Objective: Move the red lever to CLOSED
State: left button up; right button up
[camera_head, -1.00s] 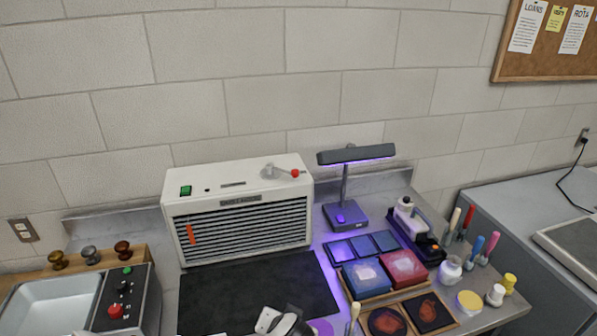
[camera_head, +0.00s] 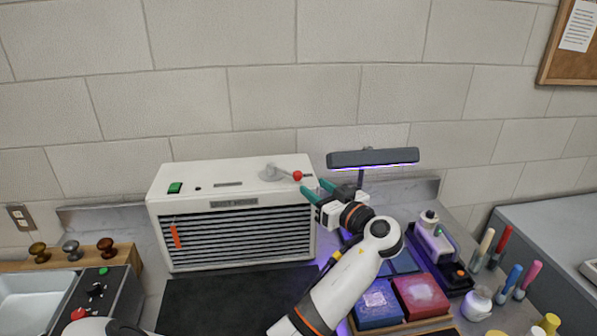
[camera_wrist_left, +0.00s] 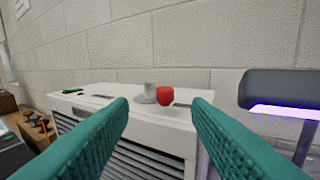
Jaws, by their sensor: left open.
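The lever is a grey arm (camera_head: 275,173) with a red ball knob (camera_head: 297,175), on top of a white louvred unit (camera_head: 165,185) against the wall. The arm points right, towards the unit's right end. My left gripper (camera_head: 314,190) has teal fingers and is open and empty, just right of the knob. In the left wrist view the red knob (camera_wrist_left: 165,96) shows beyond and between the open fingertips (camera_wrist_left: 160,104), apart from both, with the grey pivot (camera_wrist_left: 149,92) beside it. No CLOSED marking is legible. My right gripper is not in view.
A lamp (camera_head: 373,158) with a lit violet underside stands close behind and right of my left gripper. A dark mat (camera_head: 215,295) lies before the unit. Boxes (camera_head: 422,296), a purple-bodied device (camera_head: 433,240) and several coloured-handled tools (camera_head: 514,275) crowd the right.

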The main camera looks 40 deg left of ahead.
aim_at(300, 176)
pick_arm(q)
jog(key=p+x, duration=0.1)
jog(key=x, duration=0.3)
jog(key=shift+w+r, duration=0.15)
jog(key=p+x, duration=0.2)
jog(key=x, duration=0.2)
jog(key=shift+w, duration=0.1)
jog(key=shift+a+f, duration=0.2)
jog(key=shift+a, duration=0.3)
jog(key=shift+f, duration=0.1)
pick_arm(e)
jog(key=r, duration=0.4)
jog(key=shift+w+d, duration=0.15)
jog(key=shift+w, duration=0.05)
pick_arm(q)
jog(key=shift+w, duration=0.1)
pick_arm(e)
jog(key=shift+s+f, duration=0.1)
